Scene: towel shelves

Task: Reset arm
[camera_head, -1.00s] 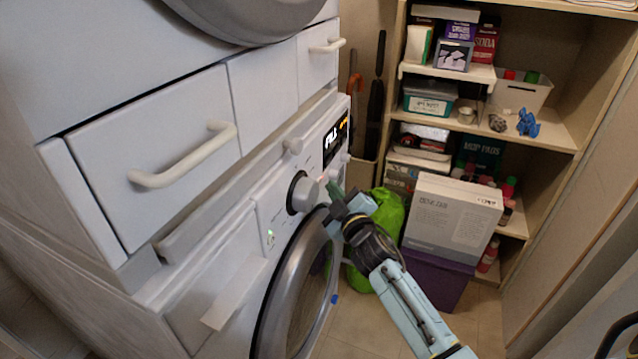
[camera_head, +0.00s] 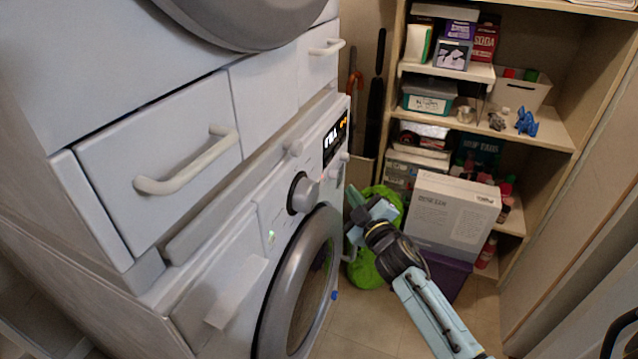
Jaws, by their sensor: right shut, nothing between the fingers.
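My right arm comes in from the lower right of the head view. Its right gripper (camera_head: 355,215) is shut and empty, in front of the green bag (camera_head: 375,270) and to the right of the washing machine's control panel. It looks apart from the machine's dial (camera_head: 303,192) and from the round door (camera_head: 300,285), which looks closed. My left arm and gripper are not in view.
Drawers with white handles (camera_head: 188,168) sit above the washing machine. At the right stands a wooden shelf (camera_head: 560,128) with boxes and bottles. A white box (camera_head: 455,215) rests on a purple bin (camera_head: 446,275) beside my arm. Floor (camera_head: 365,325) shows below.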

